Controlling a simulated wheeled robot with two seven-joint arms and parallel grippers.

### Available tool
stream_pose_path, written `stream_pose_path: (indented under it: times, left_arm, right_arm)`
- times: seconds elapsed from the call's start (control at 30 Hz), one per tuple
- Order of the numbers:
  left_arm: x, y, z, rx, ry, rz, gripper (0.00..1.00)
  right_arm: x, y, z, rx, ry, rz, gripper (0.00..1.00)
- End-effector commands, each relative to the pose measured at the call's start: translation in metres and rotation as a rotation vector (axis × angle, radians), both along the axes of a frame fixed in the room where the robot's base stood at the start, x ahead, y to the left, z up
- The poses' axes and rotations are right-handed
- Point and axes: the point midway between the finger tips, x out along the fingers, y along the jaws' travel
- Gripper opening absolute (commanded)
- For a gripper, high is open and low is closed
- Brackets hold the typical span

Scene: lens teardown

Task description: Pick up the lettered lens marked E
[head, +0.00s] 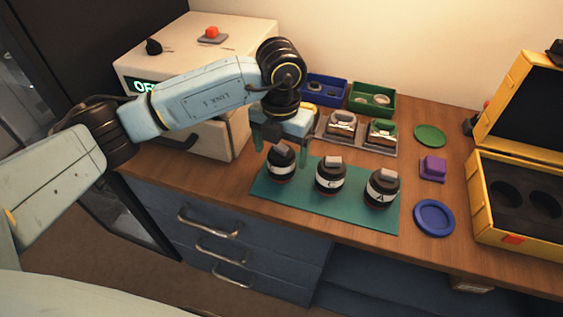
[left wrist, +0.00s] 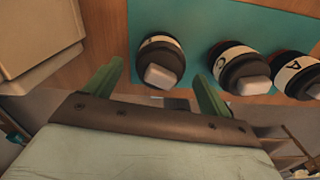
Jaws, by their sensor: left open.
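Three black lenses with white bands and grey tops stand on a teal mat (head: 235,0). The left lens (head: 281,165) shows no readable letter; in the left wrist view it (left wrist: 158,62) lies just beyond and between the fingertips. The middle lens (head: 330,176) appears marked C, also in the left wrist view (left wrist: 240,72). The right lens (head: 381,188) is marked A. I cannot read an E on any of them. My left gripper (head: 280,150) is open and empty, with its green fingers around the left lens's top, apparently not gripping. My right gripper is not in view.
A white box (head: 190,45) with a red button stands left. Behind the mat are a blue bin (head: 325,91), a green bin (head: 372,98) and a grey tray (head: 355,146). A purple block (head: 433,168), blue disc (head: 434,217) and open yellow case (head: 480,220) are right.

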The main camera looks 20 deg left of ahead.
Motion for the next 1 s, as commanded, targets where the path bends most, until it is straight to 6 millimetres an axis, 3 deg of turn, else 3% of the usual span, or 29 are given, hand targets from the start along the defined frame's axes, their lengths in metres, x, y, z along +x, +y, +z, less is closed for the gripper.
stream_pose_path:
  times: [0.2,0.43,0.8,1.0]
  left_arm:
    - [0.001,0.000,-0.033,-0.001,0.002,0.001,0.83]
    - [0.002,0.000,-0.034,0.000,0.000,0.000,0.83]
    - [0.001,0.000,-0.034,0.000,0.000,0.000,0.35]
    - [0.002,0.000,-0.032,-0.001,-0.003,0.000,0.34]
  right_arm:
    - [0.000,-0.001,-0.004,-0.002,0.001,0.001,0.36]
    - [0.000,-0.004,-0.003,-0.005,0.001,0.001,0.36]
    - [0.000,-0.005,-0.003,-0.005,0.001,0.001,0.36]
    - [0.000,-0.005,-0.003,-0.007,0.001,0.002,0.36]
